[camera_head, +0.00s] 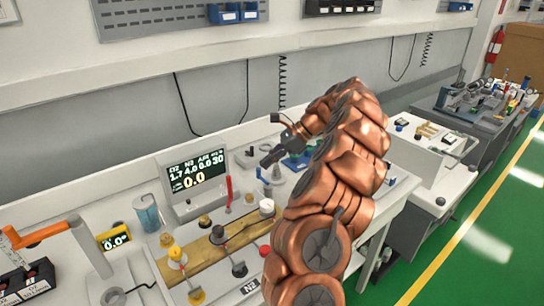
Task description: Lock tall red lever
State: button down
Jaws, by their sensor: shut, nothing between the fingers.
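The tall red lever (229,190) stands nearly upright on the cart top, just right of the display screen. My gripper (266,158) is shut and empty. In the picture it lies above and to the right of the red lever, apart from it. My copper-coloured arm covers the right part of the cart top, so what lies behind it is hidden. The lever's base is small and partly crowded by nearby fittings.
The display screen (195,178) stands left of the lever. A blue-grey cylinder (147,213) and an orange-handled lever (50,233) are farther left. Another cart (425,165) stands at the right, beside open green floor.

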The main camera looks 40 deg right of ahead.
jog(key=p+x, duration=0.1)
jog(key=x, duration=0.1)
jog(key=r+x, duration=0.1)
jog(key=x, duration=0.2)
jog(key=a+p+x, duration=0.1)
jog(key=x, duration=0.2)
jog(key=shift+w+a+r+p, duration=0.15)
jog(key=shift+w+p, duration=0.2)
jog(key=shift+w+a, duration=0.4)
jog(key=shift+a, duration=0.1)
jog(key=shift+w+f+n, duration=0.15)
jog(key=shift+f+n, duration=0.05)
jog(key=shift+n, duration=0.1)
jog(key=w+a, duration=0.1)
jog(key=w+n+g+p, duration=0.1)
jog(key=w, duration=0.1)
jog(key=shift+a+r+y+p, duration=0.1)
jog(key=shift+a+y+p, duration=0.2)
jog(key=shift+a, duration=0.1)
jog(key=shift+s, duration=0.1)
jog(key=shift+s+d, duration=0.15)
jog(key=shift+s, duration=0.55)
